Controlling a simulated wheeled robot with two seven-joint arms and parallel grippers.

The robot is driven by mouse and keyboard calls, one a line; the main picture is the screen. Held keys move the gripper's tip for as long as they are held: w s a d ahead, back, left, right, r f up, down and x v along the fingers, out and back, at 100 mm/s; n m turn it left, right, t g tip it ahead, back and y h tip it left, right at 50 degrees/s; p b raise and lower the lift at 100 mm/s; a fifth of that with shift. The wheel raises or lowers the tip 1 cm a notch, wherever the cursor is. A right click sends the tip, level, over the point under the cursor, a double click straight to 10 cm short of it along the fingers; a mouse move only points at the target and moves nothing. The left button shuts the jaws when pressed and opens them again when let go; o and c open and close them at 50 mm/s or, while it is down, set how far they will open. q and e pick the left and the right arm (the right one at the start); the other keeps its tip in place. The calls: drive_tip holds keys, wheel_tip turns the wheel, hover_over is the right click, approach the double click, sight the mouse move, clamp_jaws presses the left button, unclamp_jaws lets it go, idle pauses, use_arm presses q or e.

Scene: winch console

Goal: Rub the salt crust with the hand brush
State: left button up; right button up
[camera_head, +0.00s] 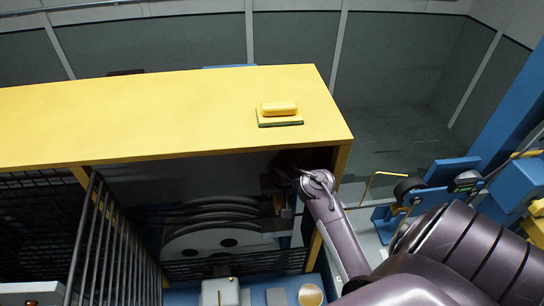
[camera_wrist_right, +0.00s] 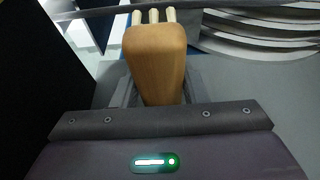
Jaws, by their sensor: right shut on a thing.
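My right gripper (camera_wrist_right: 157,92) is shut on the hand brush (camera_wrist_right: 156,55), a brown wooden block with pale bristle tufts at its far end in the right wrist view. In the head view my right arm reaches in under the front edge of the yellow top, and the gripper there is dark and partly hidden. I cannot make out the salt crust in either view. I cannot tell whether the bristles touch anything. My left gripper is not in view.
A yellow sponge with a green base (camera_head: 280,112) lies on the yellow top (camera_head: 170,115), which overhangs the dark space with pale curved plates (camera_head: 220,238). Black bars (camera_head: 100,245) stand at left. Blue equipment (camera_head: 440,180) stands at right.

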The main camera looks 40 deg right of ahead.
drive_tip(key=shift+d+r, duration=0.4)
drive_tip(key=shift+d, duration=0.15)
drive_tip(key=shift+s+d+r, duration=0.1)
drive_tip(key=shift+r, duration=0.7)
drive_tip(key=shift+s+d+r, duration=0.1)
drive_tip(key=shift+r, duration=0.65)
